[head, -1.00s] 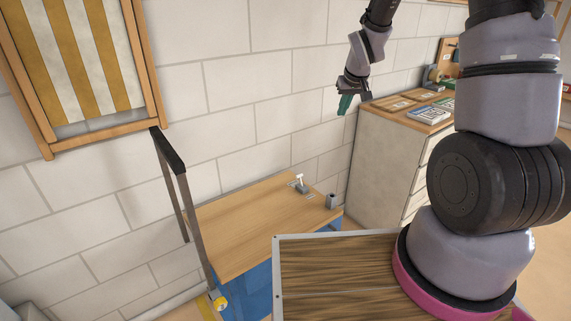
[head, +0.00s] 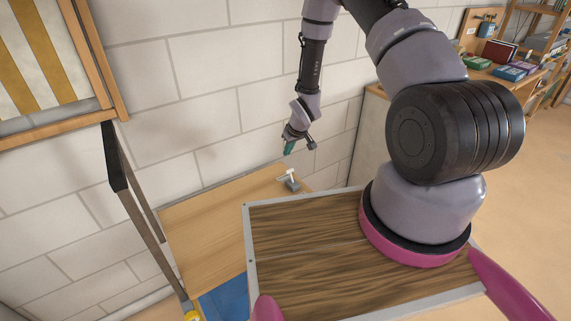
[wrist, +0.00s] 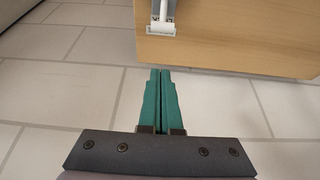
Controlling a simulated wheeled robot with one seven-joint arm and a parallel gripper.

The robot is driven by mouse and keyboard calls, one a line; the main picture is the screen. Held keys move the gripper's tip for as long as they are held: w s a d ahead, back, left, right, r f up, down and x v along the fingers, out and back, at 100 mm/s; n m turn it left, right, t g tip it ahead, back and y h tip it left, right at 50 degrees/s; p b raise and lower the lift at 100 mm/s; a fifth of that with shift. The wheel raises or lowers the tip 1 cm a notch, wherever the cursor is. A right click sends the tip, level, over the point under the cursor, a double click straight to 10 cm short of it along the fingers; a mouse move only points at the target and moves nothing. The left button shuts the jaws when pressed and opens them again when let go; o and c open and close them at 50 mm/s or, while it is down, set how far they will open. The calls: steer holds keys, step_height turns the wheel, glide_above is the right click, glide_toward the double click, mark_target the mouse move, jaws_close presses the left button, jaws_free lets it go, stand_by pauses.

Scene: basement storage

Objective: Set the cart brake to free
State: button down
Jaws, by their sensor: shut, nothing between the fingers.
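The cart has a light wooden top (head: 205,222), a blue body (head: 226,298) and a black push handle (head: 116,165) at its left end. The brake lever, a white T-shaped handle on a small grey base (head: 290,185), stands near the back right of the cart top. In the wrist view the lever (wrist: 163,17) is at the top, on the wooden top near its edge. My gripper (head: 289,148) is above and behind the lever, apart from it. In the wrist view its green fingers (wrist: 160,72) are together and empty, below the lever and outside the top's edge.
A pale block wall (head: 190,120) runs close behind the cart. A framed striped panel (head: 45,60) hangs at upper left. A cabinet (head: 372,135) stands right of the cart, partly hidden by my arm. Shelves and boxes (head: 510,72) are farther right.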

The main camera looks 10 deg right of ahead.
mark_target(292, 178)
steer(key=x, duration=1)
steer(key=shift+s+d+r, duration=0.2)
steer(key=shift+s+d, duration=0.05)
steer(key=shift+s, duration=0.3)
steer(key=shift+s+d+r, duration=0.2)
steer(key=shift+s, duration=0.3)
steer(key=shift+s+d+r, duration=0.2)
steer(key=shift+s+d, duration=0.1)
steer(key=shift+s, duration=0.45)
